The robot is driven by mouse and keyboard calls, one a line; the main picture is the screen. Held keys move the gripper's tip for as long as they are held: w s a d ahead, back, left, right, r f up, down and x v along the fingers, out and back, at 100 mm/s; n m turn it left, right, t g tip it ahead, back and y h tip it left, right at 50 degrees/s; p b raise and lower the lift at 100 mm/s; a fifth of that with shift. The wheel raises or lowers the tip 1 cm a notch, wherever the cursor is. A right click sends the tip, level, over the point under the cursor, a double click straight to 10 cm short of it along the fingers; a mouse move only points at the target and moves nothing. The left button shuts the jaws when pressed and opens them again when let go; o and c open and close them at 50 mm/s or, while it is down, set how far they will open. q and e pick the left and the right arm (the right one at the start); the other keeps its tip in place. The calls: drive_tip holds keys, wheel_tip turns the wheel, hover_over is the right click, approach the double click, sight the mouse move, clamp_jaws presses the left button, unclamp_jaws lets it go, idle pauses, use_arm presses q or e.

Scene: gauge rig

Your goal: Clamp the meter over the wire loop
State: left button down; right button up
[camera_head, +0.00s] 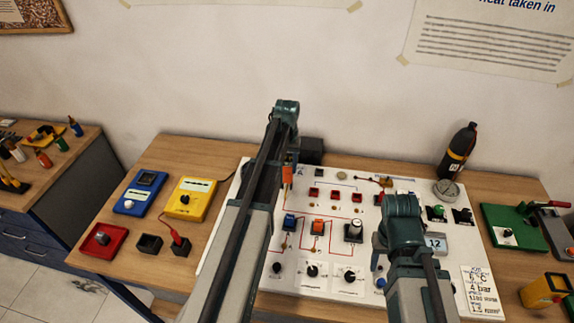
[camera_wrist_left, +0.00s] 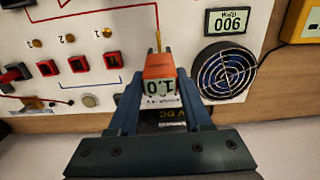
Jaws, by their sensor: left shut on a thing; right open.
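My left gripper (camera_wrist_left: 158,88) is shut on the meter, one finger on each side. A thin red line (camera_wrist_left: 157,18) runs down to the meter's far end, where a small tan piece stands. I cannot tell whether this is the wire loop or whether the meter encloses it. My right gripper (camera_head: 379,258) is open over the board's right part, mostly hidden by its arm.
The white board (camera_head: 225,225) carries red switches, knobs and a blue round fan (camera_wrist_left: 226,70). Blue (camera_head: 140,193) and yellow (camera_head: 190,199) meters, and a red box (camera_head: 103,240), stand left. A black bottle (camera_head: 459,150) and green device (camera_head: 513,228) stand right.

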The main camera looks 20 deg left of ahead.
use_arm(q)
drive_tip(key=shift+r+p, duration=2.3)
drive_tip(key=shift+r, duration=0.35)
drive_tip(key=shift+f, duration=0.1)
